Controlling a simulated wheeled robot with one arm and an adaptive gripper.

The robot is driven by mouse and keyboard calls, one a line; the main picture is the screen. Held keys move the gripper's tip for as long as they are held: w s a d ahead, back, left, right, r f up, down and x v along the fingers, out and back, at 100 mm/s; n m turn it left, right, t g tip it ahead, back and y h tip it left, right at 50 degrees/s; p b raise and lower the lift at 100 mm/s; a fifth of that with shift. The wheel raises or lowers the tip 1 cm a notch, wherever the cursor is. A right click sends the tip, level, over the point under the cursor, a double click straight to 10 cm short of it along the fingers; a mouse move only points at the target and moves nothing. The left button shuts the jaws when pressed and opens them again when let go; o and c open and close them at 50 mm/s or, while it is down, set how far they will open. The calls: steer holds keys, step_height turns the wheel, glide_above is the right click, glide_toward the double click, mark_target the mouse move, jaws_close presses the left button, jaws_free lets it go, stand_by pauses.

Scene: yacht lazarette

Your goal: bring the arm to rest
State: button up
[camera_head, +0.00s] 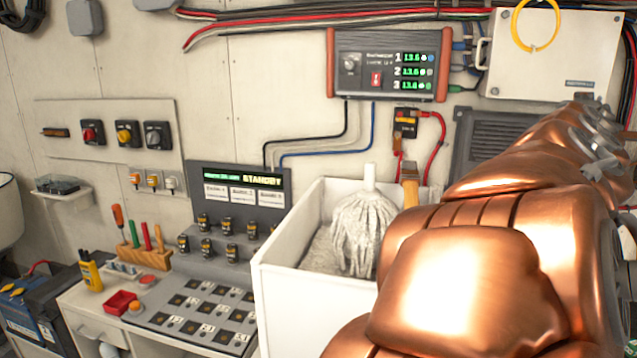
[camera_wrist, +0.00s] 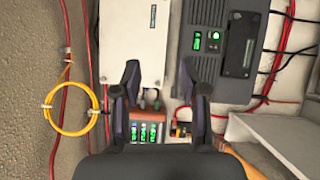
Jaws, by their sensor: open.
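My copper-coloured arm fills the right side of the head view, reaching up and back toward the wall. In the wrist view my gripper (camera_wrist: 158,70) is open, with its two dark fingers apart and nothing between them. Beyond the fingers are a white wall box (camera_wrist: 134,38) and a charger with green readouts (camera_wrist: 148,132). I cannot make out the fingertips clearly in the head view.
In the head view a white bin (camera_head: 305,300) holding a mop (camera_head: 365,225) stands close beside my arm. The charger (camera_head: 390,65), white box (camera_head: 552,55) and a yellow cable loop (camera_head: 535,48) hang on the wall. A bench with a switch panel (camera_head: 205,312) is at left.

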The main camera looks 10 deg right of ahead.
steer(key=s+a+f+m+g+y, duration=0.1)
steer(key=a+f+m+g+y, duration=0.3)
steer(key=f, duration=0.6)
steer(key=s+a+f+m+t+y, duration=0.15)
steer(key=a+f, duration=0.35)
steer(key=f, duration=0.5)
steer(key=s+a+f+m+g+y, duration=0.1)
steer(key=a+f+m+g+y, duration=0.25)
steer(key=f, duration=0.55)
steer(key=s+a+f+g+y, duration=0.2)
steer(key=s+a+f, duration=0.3)
steer(key=a, duration=0.3)
steer(key=s+a+f+n+g+y, duration=0.1)
steer(key=s+a+f+g+y, duration=0.15)
steer(key=s+a+f, duration=0.35)
steer(key=s+a+f+g+y, duration=0.15)
steer(key=s+a+f, duration=0.3)
steer(key=a, duration=0.45)
step_height(320, 180, down, 9)
steer(key=s+b, duration=0.1)
steer(key=b, duration=0.9)
steer(key=shift+a+y, duration=0.15)
steer(key=shift+y, duration=0.25)
steer(key=shift+f, duration=0.1)
